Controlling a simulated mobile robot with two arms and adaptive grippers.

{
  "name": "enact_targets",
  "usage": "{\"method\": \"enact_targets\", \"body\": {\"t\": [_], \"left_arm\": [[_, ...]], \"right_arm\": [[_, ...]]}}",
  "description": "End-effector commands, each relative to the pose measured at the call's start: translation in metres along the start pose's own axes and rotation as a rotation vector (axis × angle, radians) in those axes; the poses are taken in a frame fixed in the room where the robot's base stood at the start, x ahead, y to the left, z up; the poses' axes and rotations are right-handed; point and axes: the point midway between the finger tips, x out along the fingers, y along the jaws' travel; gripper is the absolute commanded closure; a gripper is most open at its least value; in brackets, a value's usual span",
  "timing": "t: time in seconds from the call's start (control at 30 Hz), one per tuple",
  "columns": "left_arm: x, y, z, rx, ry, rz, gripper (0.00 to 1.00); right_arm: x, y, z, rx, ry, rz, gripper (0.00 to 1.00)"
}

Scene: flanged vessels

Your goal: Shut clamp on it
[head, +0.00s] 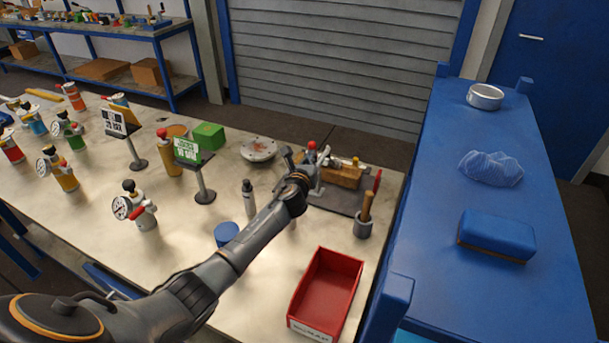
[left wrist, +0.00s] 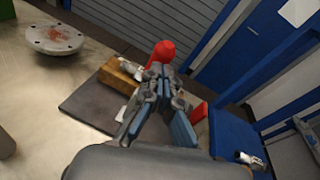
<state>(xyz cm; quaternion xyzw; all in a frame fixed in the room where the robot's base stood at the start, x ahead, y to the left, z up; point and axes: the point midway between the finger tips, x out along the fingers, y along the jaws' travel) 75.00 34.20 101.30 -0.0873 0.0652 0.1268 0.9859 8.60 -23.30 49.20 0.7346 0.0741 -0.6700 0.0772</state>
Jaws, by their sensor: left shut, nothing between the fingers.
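The clamp shows mainly as a red knob (head: 312,146), just beyond my left gripper (head: 301,168). The knob is large in the left wrist view (left wrist: 162,51), right at the tips of my gripper (left wrist: 160,77), but I cannot tell whether they touch. My left fingers are shut with nothing between them. A wooden block (head: 343,175) stands on a dark baseplate (head: 343,201), with pale metal fittings on top. The wood also shows in the left wrist view (left wrist: 115,77). My gripper and arm hide the clamp's lower part, so I cannot tell its state. My right gripper is out of view.
A flanged disc (head: 258,149) lies left of the baseplate. A pot with a wooden handle (head: 364,217) and a red bin (head: 327,292) stand nearer. Two sign stands, a green block (head: 208,135) and several gauge vessels fill the left. A blue bench (head: 480,280) is at right.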

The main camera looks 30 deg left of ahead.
Motion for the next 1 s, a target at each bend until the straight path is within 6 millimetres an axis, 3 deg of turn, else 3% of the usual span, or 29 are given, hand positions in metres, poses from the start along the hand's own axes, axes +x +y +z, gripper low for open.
{"method": "enact_targets", "body": {"t": [0.4,1.0], "left_arm": [[0.021,-0.007,0.016,0.000,-0.003,0.000,1.00],[0.025,-0.009,0.019,-0.001,-0.005,-0.002,1.00]], "right_arm": [[-0.003,0.002,0.000,-0.001,-0.001,0.002,0.46],[-0.003,0.003,0.001,-0.002,-0.001,0.003,0.46]]}}
